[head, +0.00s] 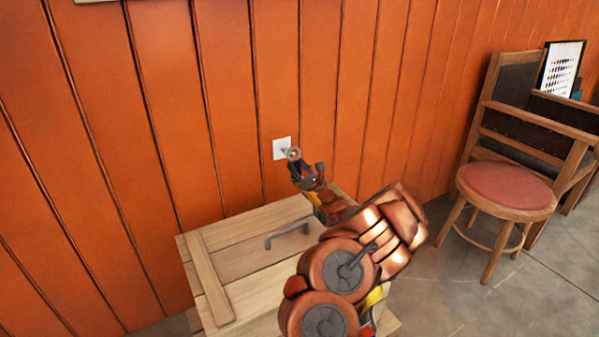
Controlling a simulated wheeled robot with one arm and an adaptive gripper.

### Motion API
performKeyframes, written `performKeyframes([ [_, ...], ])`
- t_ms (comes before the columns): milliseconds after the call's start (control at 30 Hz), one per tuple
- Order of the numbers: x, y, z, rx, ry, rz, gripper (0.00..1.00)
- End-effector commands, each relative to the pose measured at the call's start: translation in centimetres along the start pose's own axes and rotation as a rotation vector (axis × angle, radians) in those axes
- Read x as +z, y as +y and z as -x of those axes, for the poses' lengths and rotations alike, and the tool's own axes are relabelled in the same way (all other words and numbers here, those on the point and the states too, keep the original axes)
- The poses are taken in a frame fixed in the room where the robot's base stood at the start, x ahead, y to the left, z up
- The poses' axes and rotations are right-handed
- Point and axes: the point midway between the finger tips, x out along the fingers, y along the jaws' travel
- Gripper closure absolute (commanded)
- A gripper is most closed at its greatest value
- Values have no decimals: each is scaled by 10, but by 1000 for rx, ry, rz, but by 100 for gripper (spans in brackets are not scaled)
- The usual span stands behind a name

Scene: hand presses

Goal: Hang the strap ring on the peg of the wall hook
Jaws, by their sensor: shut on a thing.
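The wall hook (281,147) is a small pale square plate on the orange wall, just above the back of a wooden crate. Its peg is small and partly hidden, and I cannot make it out clearly. My gripper (296,164) is at the end of my copper-coloured arm, right in front of the plate's lower right part. It is shut on the strap ring (293,153), a small greyish ring at the fingertips that overlaps the plate in the picture. I cannot tell whether the ring is around the peg or only in front of it. No strap can be made out.
The wooden crate (232,262) with a grey handle (287,235) on top stands below my arm against the panelled wall (180,110). A red-seated stool (507,187) and a wooden bench (535,135) stand at the right. The wall left of the hook is clear.

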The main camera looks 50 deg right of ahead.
Motion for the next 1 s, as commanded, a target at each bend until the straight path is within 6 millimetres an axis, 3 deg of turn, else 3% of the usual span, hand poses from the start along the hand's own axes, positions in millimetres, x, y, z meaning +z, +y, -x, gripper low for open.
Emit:
performKeyframes([
  [433,-12,2,-17,2,-2,-2,100],
  [1000,-25,2,-21,1,-2,-2,100],
])
